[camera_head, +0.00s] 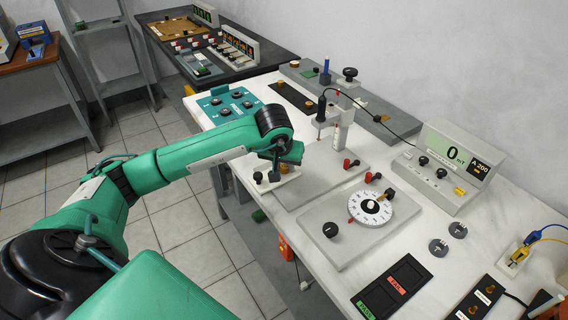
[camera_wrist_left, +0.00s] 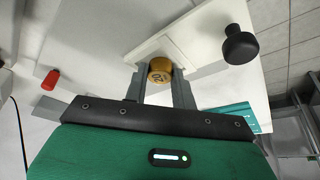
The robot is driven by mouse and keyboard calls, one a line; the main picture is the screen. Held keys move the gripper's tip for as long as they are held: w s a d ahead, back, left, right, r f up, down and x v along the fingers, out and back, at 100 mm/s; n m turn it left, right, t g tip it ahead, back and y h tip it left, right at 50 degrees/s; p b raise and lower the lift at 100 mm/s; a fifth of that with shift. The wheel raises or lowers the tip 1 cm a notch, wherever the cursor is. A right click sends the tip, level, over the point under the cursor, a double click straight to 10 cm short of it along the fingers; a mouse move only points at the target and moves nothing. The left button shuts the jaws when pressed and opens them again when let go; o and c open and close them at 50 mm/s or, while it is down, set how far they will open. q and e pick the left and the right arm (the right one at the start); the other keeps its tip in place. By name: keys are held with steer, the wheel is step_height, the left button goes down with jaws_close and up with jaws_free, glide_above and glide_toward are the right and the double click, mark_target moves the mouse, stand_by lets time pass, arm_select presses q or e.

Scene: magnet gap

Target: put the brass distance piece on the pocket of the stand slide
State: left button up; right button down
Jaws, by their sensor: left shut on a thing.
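My left gripper (camera_head: 276,172) points down over the pale stand slide (camera_head: 265,187) at the table's left edge. In the left wrist view, the gripper (camera_wrist_left: 160,84) is shut on the brass distance piece (camera_wrist_left: 160,68), a short round gold piece with a dark number on its end face. The pale slide (camera_wrist_left: 196,36) with its black knob (camera_wrist_left: 240,46) lies beyond the fingertips. The pocket cannot be made out, and I cannot tell whether the piece touches the slide. The head view hides the piece behind the gripper. My right gripper is out of view.
A grey plate with a white dial (camera_head: 370,208) lies to the right of the slide. A probe stand (camera_head: 328,112) with a cable to the meter (camera_head: 446,165) stands behind. A teal panel (camera_head: 228,106) and a black strip (camera_head: 293,95) with brass pieces lie farther back.

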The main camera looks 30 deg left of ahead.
mark_target(285, 165)
arm_select(q)
steer(key=o, duration=1)
steer(key=shift+o, duration=0.2)
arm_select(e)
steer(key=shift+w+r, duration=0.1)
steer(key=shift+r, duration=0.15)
arm_select(q)
steer(key=shift+r, duration=0.15)
steer(key=v, duration=0.3)
steer(key=a+v, duration=0.1)
steer(key=v, duration=0.8)
steer(key=shift+d, duration=0.55)
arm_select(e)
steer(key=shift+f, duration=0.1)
